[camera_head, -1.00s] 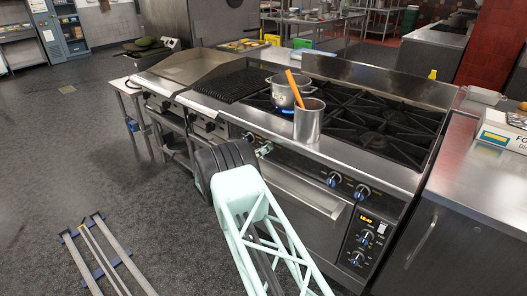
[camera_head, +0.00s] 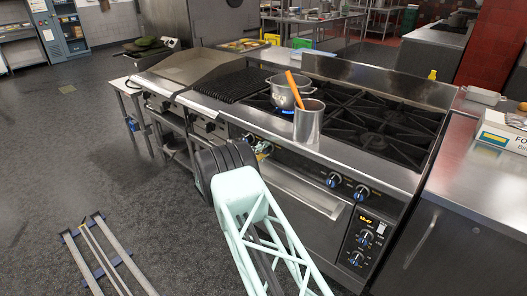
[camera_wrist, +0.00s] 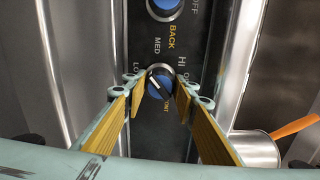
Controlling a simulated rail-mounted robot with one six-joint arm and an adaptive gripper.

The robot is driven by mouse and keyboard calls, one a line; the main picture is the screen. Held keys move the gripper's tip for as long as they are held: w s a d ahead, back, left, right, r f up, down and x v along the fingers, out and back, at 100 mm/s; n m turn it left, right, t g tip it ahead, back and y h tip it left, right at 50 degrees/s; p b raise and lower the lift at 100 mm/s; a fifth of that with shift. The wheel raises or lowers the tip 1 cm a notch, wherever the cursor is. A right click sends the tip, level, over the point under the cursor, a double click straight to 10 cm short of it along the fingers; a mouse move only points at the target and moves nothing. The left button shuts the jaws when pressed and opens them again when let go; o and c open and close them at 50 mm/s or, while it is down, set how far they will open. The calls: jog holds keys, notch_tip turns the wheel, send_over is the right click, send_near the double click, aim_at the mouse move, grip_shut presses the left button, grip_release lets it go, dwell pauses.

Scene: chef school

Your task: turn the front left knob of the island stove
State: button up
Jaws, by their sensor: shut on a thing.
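The front left knob (camera_wrist: 160,82), round with a blue rim and a white pointer line, is on the stove's dark control panel (camera_wrist: 170,45). In the wrist view it sits between the yellow-padded fingers of my gripper (camera_wrist: 161,100), which is shut on it. The word FRONT is partly legible beside it, with MED and HI markings around it. In the head view my gripper (camera_head: 263,148) is at the panel's left part, partly hidden by my arm, and the knob cannot be made out. The island stove (camera_head: 300,150) has black grates.
Another knob (camera_wrist: 163,8), marked BACK, is beside the held one. A pot (camera_head: 288,92) stands over a blue flame. A steel container (camera_head: 307,125) with an orange handle is at the stove's front edge. More knobs (camera_head: 361,192) are farther right.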

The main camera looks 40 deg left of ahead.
jog(key=n, duration=0.5)
jog(key=shift+n, duration=0.4)
dwell(0.3)
jog(key=o, duration=0.9)
jog(key=shift+d, duration=0.1)
jog(key=shift+s, duration=0.15)
jog(key=shift+s, duration=5.8)
jog(key=shift+r+p, duration=0.1)
jog(key=shift+p, duration=0.2)
